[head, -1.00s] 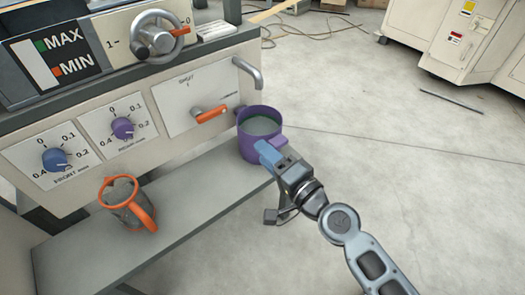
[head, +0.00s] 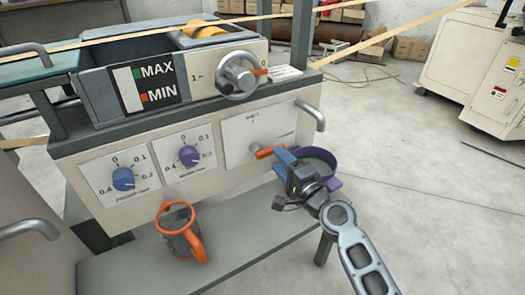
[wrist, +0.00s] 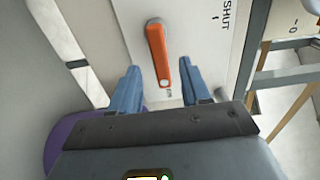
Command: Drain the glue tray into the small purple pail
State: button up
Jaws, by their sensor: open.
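The purple pail (head: 333,181) stands on the grey shelf under the metal spout (head: 314,115), partly hidden by my gripper. Its purple side also shows at the lower left of the wrist view (wrist: 60,135). The glue tray (head: 95,88) is the grey trough on top of the machine, with a MAX/MIN gauge. The drain lever (head: 266,152) is orange, on a white panel. In the wrist view the lever (wrist: 158,55) hangs between blue fingers, its tip near the "SHUT" panel's lower lettering. My gripper (wrist: 160,88) is open, with a finger on either side of the lever, gaps visible.
A grey container with orange rim and handle (head: 177,215) stands on the shelf (head: 150,262) to the left. Blue (head: 123,179) and purple (head: 189,156) dials and a handwheel (head: 240,74) sit nearby on the machine. Open floor lies to the right.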

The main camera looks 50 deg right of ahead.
aim_at(271, 154)
jog(key=shift+x, duration=2.65)
jog(key=shift+c, duration=0.4)
grip_shut()
